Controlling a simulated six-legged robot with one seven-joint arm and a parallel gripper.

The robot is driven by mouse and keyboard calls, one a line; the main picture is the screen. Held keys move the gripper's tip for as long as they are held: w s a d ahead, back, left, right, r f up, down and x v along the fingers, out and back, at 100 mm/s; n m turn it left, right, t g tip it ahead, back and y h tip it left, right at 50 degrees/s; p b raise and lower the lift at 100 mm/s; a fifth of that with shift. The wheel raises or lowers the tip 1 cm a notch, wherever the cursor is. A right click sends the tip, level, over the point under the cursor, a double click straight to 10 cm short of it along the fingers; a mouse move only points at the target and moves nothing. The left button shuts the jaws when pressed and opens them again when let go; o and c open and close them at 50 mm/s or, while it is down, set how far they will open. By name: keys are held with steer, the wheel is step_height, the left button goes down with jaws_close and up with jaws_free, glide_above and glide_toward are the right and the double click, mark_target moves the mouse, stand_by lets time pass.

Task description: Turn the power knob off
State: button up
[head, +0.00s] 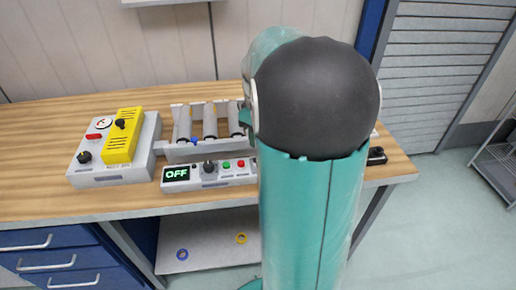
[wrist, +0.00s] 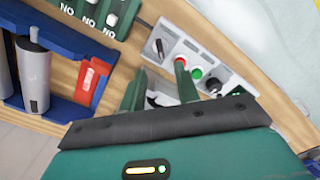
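A white control panel (head: 209,174) sits on the bench front, with a lit display (head: 176,173) reading OFF and a black knob (head: 208,166) beside it. A black lever-like control (wrist: 159,46) stands at the panel's other end; I cannot tell from any label which one is the power knob. My gripper (wrist: 160,73) is open, its two green fingers apart over the panel's edge, with nothing seen held. In the head view my arm hides the gripper and the panel's right part.
A yellow box (head: 122,136) with a black knob sits on a grey unit (head: 97,175) at left. A rack (head: 186,149) of grey cylinders stands behind the panel. A green button (wrist: 196,72) and red button (wrist: 180,61) lie near my right finger. Bare bench shows at far left.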

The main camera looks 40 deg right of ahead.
step_height(320, 180, up, 5)
steer(key=shift+r, duration=0.1)
stand_by(0.6)
steer(key=s+a+r+m+t, duration=0.1)
steer(key=s+a, duration=0.4)
steer(key=a, duration=0.8)
steer(key=s+a+r+m+t, duration=0.1)
steer(key=s+a+t, duration=0.3)
steer(key=a, duration=1)
steer(key=shift+s+a+r+t, duration=0.15)
steer(key=shift+s+r+t, duration=0.2)
steer(key=shift+s, duration=0.65)
